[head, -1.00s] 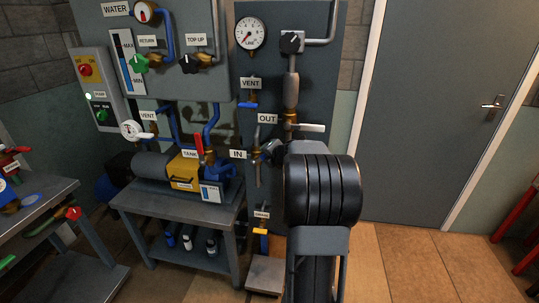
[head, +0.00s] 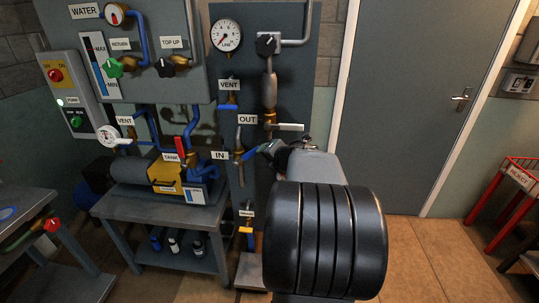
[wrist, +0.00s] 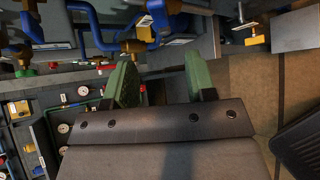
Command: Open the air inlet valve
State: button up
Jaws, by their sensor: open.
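The board carries an IN label (head: 219,155) with a brass-fitted vertical pipe (head: 239,153) beside it. A narrow blue piece lies against this pipe; I cannot tell if it is a valve lever or part of my gripper. My gripper (head: 264,148) is just right of the pipe, mostly hidden behind my own arm. In the wrist view my gripper (wrist: 162,82) is open, its two green fingers apart with nothing seen between them. A brass fitting (wrist: 134,46) shows past the left finger. I cannot tell whether the fingers touch anything.
Above IN are the OUT label (head: 247,119) with a pale lever (head: 290,127) and a blue VENT lever (head: 228,107). A yellow lever (head: 246,230) is below. The pump bench (head: 160,212) stands left; floor at right is clear before a red rack (head: 505,195).

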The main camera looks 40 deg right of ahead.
jog(key=shift+s+a+r, duration=0.1)
jog(key=shift+s+r, duration=0.1)
jog(key=shift+s, duration=0.2)
